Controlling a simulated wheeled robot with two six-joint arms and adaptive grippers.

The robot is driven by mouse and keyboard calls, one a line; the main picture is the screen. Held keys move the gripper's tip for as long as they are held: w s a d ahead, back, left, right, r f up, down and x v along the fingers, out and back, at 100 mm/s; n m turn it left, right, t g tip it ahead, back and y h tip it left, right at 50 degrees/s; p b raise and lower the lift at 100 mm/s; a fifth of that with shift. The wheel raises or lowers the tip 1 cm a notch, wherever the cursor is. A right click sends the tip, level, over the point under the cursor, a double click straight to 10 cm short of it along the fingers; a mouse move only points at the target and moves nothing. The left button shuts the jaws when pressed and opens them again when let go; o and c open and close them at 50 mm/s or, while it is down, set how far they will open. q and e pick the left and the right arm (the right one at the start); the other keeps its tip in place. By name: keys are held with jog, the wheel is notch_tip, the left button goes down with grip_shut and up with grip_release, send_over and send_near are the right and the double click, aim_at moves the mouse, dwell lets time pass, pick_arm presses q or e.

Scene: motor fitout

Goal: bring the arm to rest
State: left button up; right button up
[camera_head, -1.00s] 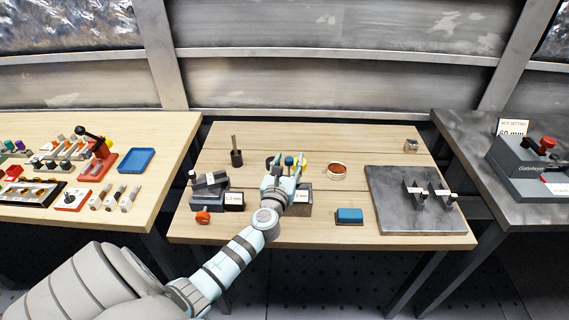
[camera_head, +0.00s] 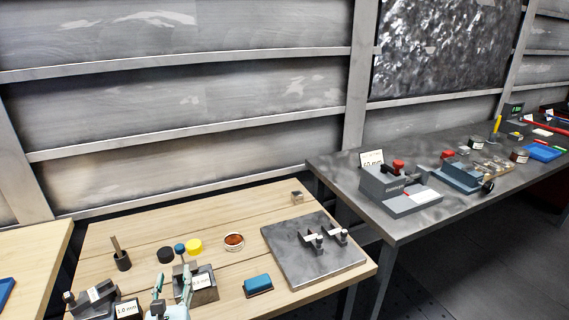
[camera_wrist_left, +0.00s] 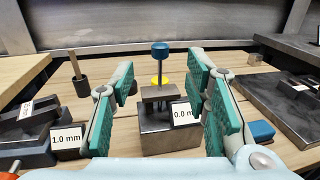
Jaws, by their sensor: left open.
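My left gripper (camera_head: 172,278) is at the bottom of the head view, in front of and slightly left of a dark block labelled 0.0 mm (camera_head: 204,283). Its two green-padded fingers are spread open. In the left wrist view, the open gripper (camera_wrist_left: 165,100) has nothing between its pads. The labelled block (camera_wrist_left: 168,135) stands beyond the fingers, with a thin upright rod topped by a blue knob (camera_wrist_left: 160,48). The rest of my left arm is out of the head view. My right gripper is not in view.
A block labelled 1.0 mm (camera_head: 128,309) stands left of the gripper. A blue-topped block (camera_head: 258,285), a round dish (camera_head: 234,241) and a grey plate (camera_head: 290,262) with two small fixtures lie to the right. A dark table (camera_head: 400,215) carries a grey gauge device (camera_head: 398,190).

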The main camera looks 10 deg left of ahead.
pick_arm(q)
jog(key=s+f+n+g, duration=0.75)
jog(key=s+n, duration=0.35)
jog(key=n, duration=0.7)
jog(key=s+d+f+n+g+h, duration=0.5)
jog(key=s+d+f+n+h, duration=0.2)
jog(key=s+d+n, duration=0.55)
notch_tip(320, 180, down, 19)
jog(key=s+a+g, duration=0.2)
jog(key=s+f, duration=1.1)
jog(key=s, duration=0.3)
jog(key=shift+a+f, duration=0.25)
jog(key=shift+f, duration=0.1)
jog(key=shift+g, duration=0.25)
